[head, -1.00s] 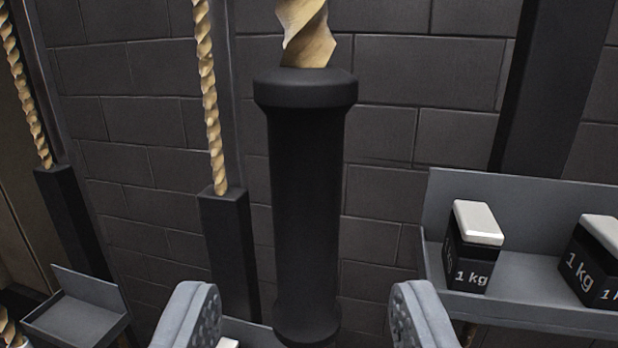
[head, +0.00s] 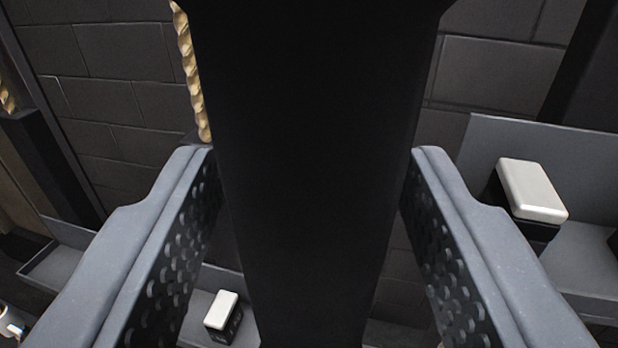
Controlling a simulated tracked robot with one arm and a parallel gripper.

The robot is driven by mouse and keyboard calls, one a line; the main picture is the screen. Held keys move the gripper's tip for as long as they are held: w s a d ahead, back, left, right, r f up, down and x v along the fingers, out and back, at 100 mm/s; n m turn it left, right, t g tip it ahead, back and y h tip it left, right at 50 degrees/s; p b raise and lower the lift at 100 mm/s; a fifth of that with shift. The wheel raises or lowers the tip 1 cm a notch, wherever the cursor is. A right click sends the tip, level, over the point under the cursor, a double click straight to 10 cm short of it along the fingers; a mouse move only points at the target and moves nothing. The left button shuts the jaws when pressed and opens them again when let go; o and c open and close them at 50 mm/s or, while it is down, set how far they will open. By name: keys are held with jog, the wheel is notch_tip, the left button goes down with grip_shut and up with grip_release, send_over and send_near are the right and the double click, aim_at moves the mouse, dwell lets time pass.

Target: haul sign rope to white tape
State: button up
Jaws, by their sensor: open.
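A thick black handle (head: 318,170) hangs upright and fills the middle of the view. In the earlier frame a twisted tan rope runs into its top; that join is now out of view above. My gripper (head: 312,165) is open, with one grey padded finger on each side of the handle. The handle stands between the fingers, and I cannot tell whether either finger touches it. No white tape and no sign can be made out.
A thinner rope (head: 193,75) hangs behind at the left. A grey shelf (head: 590,262) at the right holds a white-topped weight block (head: 532,190). Another white-topped block (head: 222,311) sits low behind the left finger. A dark brick wall (head: 110,105) stands behind.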

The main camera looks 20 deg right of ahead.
grip_shut()
jog(key=shift+a, duration=0.1)
notch_tip(320, 180, up, 34)
jog(key=p, duration=3)
grip_release()
jog(key=shift+s, duration=0.1)
